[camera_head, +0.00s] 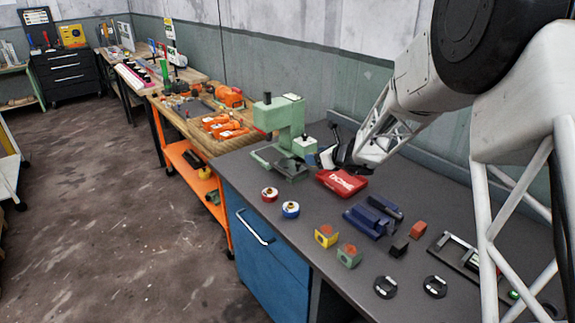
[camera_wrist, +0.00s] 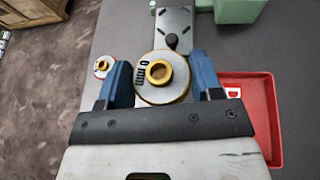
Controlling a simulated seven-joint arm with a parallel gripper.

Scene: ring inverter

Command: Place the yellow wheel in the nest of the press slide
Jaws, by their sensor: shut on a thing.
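The yellow wheel (camera_wrist: 145,92), a pale disc with a yellow rim and raised yellow hub, sits between the two blue fingers of my gripper (camera_wrist: 162,80) in the wrist view. The gripper is shut on it. Just beyond the wheel is the grey plate of the press slide (camera_wrist: 174,22) with dark marks on it; the wheel covers its near end, so I cannot make out the nest. The green press (camera_head: 283,118) stands at the back of the bench. In the head view my gripper (camera_head: 322,158) is right of the press, and the wheel cannot be made out.
A red tray (camera_head: 342,183) lies close right of the gripper, also in the wrist view (camera_wrist: 268,120). A red wheel (camera_head: 269,194) and a blue wheel (camera_head: 290,209) lie in front of the press. Blue blocks (camera_head: 372,219) and several small parts lie further right.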

